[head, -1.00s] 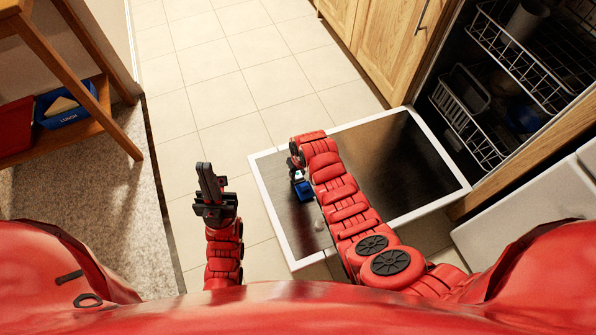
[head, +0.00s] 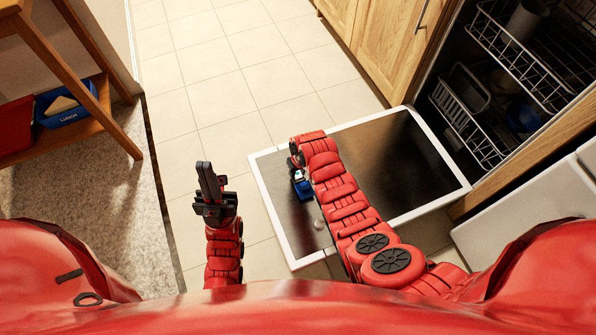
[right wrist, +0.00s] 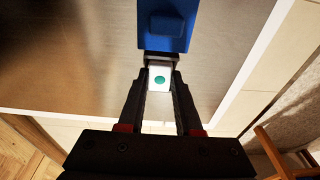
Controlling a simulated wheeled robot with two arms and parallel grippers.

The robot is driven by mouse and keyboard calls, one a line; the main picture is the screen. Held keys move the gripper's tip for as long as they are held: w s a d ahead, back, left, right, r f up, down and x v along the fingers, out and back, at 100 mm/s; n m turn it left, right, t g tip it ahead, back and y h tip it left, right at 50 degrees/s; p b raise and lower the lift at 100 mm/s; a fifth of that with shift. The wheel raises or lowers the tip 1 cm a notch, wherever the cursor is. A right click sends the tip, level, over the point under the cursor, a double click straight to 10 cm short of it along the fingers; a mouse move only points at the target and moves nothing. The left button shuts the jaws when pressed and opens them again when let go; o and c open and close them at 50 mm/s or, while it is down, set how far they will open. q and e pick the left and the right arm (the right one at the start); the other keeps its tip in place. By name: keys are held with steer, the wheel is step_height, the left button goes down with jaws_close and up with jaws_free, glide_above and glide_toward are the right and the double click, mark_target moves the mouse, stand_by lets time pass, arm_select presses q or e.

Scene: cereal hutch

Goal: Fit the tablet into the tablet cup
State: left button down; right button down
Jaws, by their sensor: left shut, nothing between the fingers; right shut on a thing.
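The tablet (right wrist: 160,78) is a small white block with a green dot. My right gripper (right wrist: 160,84) is shut on it, one finger on each side. The tablet cup is on the open dishwasher door (head: 400,175). Its blue lid (right wrist: 166,25) stands just beyond the tablet in the right wrist view and also shows in the head view (head: 303,189). A dark edge lies between lid and tablet. I cannot tell whether the tablet is inside the cup or above it. My left gripper (head: 208,168) is shut and empty, left of the door.
The dishwasher racks (head: 520,65) are at the upper right, with a basket (head: 462,100) and dishes inside. A small round cap (head: 318,223) sits on the door near my right arm. The tiled floor (head: 240,60) is clear.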

steer(key=shift+f, duration=0.25)
stand_by(0.4)
steer(key=c, duration=0.5)
jaws_free()
steer(key=shift+r, duration=0.1)
steer(key=r+p, duration=0.1)
steer(key=r, duration=0.4)
steer(key=s+d+r+p, duration=0.1)
steer(key=r+p, duration=0.1)
steer(key=r, duration=0.4)
steer(key=s+r+p, duration=0.1)
steer(key=r, duration=0.5)
steer(key=shift+s+d+p, duration=0.1)
steer(key=shift+d+p, duration=0.15)
steer(key=shift+p, duration=0.15)
